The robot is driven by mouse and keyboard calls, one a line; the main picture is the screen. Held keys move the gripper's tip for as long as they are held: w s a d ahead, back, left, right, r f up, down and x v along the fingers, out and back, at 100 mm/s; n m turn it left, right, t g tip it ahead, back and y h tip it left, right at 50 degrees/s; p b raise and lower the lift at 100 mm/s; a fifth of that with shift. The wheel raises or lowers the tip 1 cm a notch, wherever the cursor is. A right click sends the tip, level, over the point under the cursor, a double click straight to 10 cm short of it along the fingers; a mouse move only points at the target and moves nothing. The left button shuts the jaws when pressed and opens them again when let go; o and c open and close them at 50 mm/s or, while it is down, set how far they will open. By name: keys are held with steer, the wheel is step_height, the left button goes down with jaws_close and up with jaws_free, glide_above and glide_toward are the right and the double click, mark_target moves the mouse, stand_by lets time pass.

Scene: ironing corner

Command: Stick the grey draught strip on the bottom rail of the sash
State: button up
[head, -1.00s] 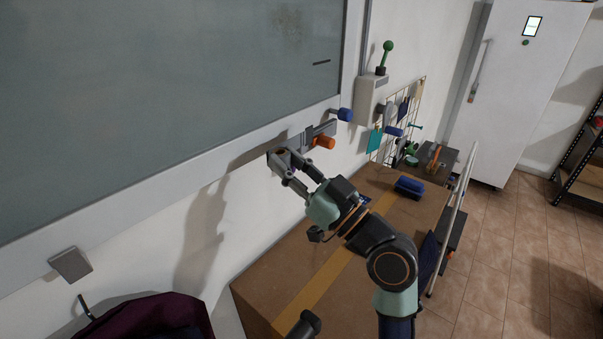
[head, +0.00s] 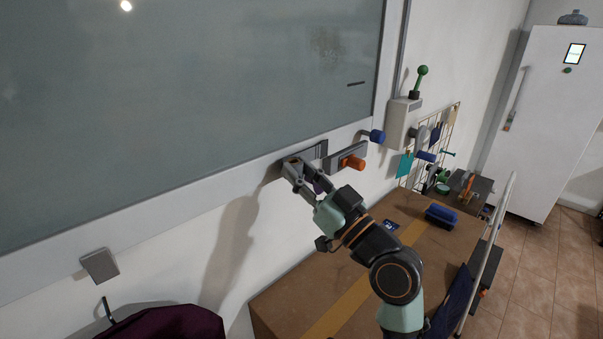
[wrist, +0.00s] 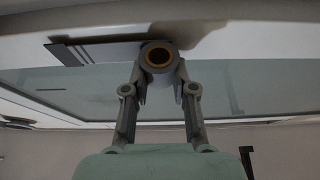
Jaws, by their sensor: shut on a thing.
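The sash is the large framed grey-green pane (head: 200,90). Its pale bottom rail (head: 165,200) slopes up to the right. My gripper (head: 297,172) is at this rail, shut on a small grey roll (head: 291,162) that looks like the draught strip. In the wrist view the roll (wrist: 158,57) shows end on, with an orange-rimmed core, between the fingertips of my gripper (wrist: 158,76). It is at or very near the rail (wrist: 215,40). A grey flat piece with a dark end (wrist: 66,53) reaches along the rail to the roll; I cannot tell if it is unrolled strip.
A grey bracket with an orange knob (head: 353,162) and a blue knob (head: 376,136) are right of my gripper. A grey wall block (head: 100,265) is lower left. A brown worktop (head: 370,260) with a blue brush (head: 441,215) lies below. A wire rack (head: 450,125) hangs right.

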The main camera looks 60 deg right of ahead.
steer(key=shift+w, duration=0.15)
steer(key=o, duration=1)
steer(key=v, duration=1.2)
